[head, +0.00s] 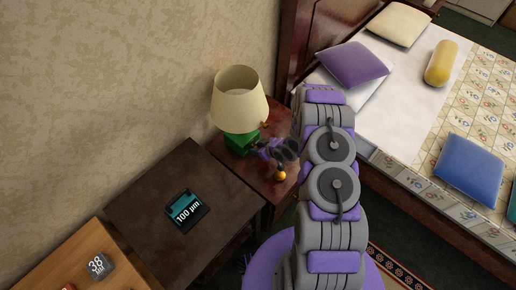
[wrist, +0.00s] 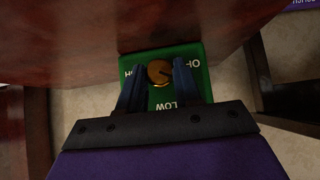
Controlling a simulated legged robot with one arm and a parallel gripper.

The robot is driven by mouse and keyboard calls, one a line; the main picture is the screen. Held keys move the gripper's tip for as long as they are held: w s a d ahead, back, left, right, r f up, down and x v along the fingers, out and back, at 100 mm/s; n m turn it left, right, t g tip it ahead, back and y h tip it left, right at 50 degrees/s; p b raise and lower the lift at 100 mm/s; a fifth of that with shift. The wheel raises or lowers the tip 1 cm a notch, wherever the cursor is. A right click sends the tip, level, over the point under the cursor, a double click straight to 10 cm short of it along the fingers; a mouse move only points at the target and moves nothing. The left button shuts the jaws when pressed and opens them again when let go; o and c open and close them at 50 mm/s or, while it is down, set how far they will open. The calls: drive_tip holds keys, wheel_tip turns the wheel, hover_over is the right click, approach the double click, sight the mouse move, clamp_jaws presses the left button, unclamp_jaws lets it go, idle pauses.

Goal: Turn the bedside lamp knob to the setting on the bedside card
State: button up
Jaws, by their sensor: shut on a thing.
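The bedside lamp (head: 240,100) has a cream shade and a green base (head: 242,143), and stands on the reddish wooden bedside table. In the wrist view the green plate (wrist: 194,53) carries a round brass knob (wrist: 160,71) with a dark line toward its lower right. LOW reads below the knob; the labels at right and left are partly hidden, the right one starting with OF. My gripper (wrist: 160,78) is shut on the knob, a finger on each side; it also shows beside the lamp base in the head view (head: 262,152). A purple strip with cut-off white lettering (wrist: 303,5) shows at upper right.
A small yellow ball-like thing (head: 279,176) is near the bedside table's front edge. A dark table (head: 150,205) holds a teal and black box (head: 185,210) reading 100 µm. The bed (head: 400,120) with pillows stands at right.

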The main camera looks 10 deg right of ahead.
drive_tip(key=shift+d+p, duration=0.1)
drive_tip(key=shift+p, duration=0.35)
drive_tip(key=shift+w+d+r+m+g+y+p, duration=0.15)
drive_tip(key=shift+m+g+y+p, duration=0.25)
drive_tip(key=shift+y+p, duration=0.4)
drive_tip(key=shift+d+f+m+g+y, duration=0.1)
drive_tip(key=shift+f+m+g+y, duration=0.2)
drive_tip(key=shift+y, duration=0.1)
drive_tip(key=m+y+b, duration=0.1)
drive_tip(key=b, duration=0.2)
drive_tip(key=g+y+b, duration=0.1)
drive_tip(key=b, duration=0.1)
drive_tip(key=shift+w+d+f+m+y+b, duration=0.15)
drive_tip(key=shift+f+m+y+b, duration=0.2)
drive_tip(key=shift+m+y+b, duration=0.05)
drive_tip(key=shift+m+g+y+b, duration=0.4)
drive_tip(key=shift+g+y+b, duration=0.15)
drive_tip(key=shift+b, duration=0.55)
drive_tip(key=shift+w+d+r+m+y+b, duration=0.15)
drive_tip(key=shift+m+y+b, duration=0.15)
drive_tip(key=shift+y+b, duration=0.2)
drive_tip(key=shift+r, duration=0.1)
drive_tip(key=o, duration=1)
drive_tip(key=shift+o, duration=0.2)
